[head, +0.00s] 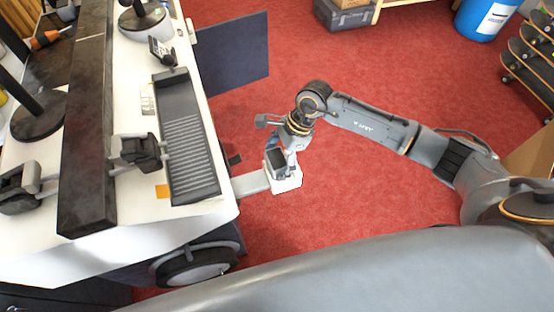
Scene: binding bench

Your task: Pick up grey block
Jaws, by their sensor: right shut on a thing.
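My right gripper (284,172) hangs off the right end of the white bench, over the red floor. It is shut on a light grey block (250,183). The block's flat left part sticks out toward the bench edge, and a bright white face shows at the gripper's right. The fingers hide part of the block, and I cannot tell whether its left end touches the bench. My left gripper is not in view.
The white bench (142,228) carries a dark ribbed tray (190,150), a long dark bar (92,120) and black clamp-like fittings (135,150). A dark panel (232,55) stands out beyond the bench. Red floor (370,85) is open around my right arm.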

